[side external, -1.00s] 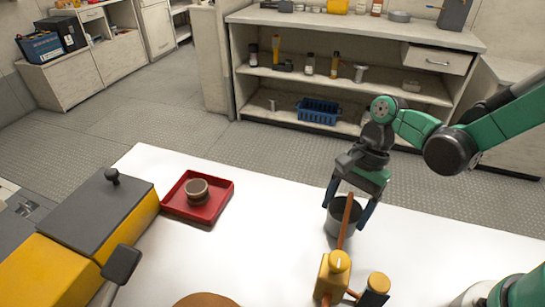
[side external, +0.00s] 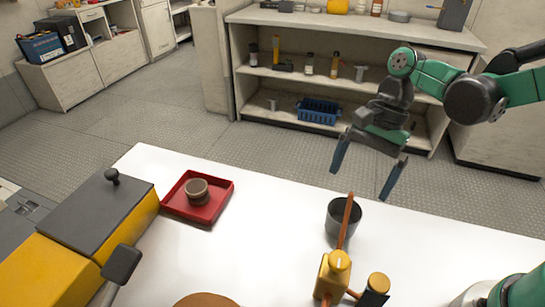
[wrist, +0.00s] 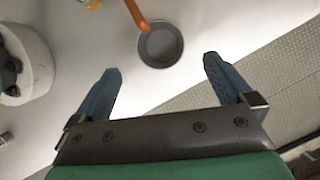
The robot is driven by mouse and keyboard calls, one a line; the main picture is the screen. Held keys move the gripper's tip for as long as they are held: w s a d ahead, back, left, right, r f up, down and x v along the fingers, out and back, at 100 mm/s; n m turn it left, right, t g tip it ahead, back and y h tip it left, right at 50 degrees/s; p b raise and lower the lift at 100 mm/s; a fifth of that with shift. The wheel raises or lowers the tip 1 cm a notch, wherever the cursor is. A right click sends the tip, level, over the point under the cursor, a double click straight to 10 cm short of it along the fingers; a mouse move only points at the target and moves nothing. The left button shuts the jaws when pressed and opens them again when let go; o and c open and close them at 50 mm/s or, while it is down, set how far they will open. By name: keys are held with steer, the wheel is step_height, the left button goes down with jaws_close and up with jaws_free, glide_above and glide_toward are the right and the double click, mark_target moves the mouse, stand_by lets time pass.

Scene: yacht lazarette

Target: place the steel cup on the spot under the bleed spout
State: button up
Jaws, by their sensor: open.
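The steel cup (side external: 332,222) is a dark grey open vessel standing upright on the white table. A copper-coloured spout (side external: 346,215) rises from a yellow fitting (side external: 333,275) and passes in front of the cup in the side view. In the wrist view the spout's tip (wrist: 143,24) reaches over the rim of the cup (wrist: 161,58). My gripper (side external: 365,180) is open and empty, above and behind the cup. In the wrist view the fingers of my gripper (wrist: 160,75) are apart, with the cup beyond their tips. The spot beneath the cup is hidden.
A red tray (side external: 225,205) with a round brown object (side external: 197,190) sits left on the white table (side external: 265,240). A yellow and grey machine (side external: 90,225) is at the left edge. Shelves (side external: 350,70) stand behind. The table between tray and cup is clear.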

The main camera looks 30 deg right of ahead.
steer(key=s+d+r+n+t+h, duration=0.1)
steer(key=d+r+n+t+h, duration=0.3)
steer(key=n+t, duration=0.4)
steer(key=d+n, duration=0.1)
steer(key=n, duration=0.4)
steer(key=shift+d+r+n+t, duration=0.25)
steer(key=shift+r+n+t, duration=0.05)
steer(key=shift+r+t, duration=0.1)
steer(key=shift+s, duration=0.1)
stand_by(0.5)
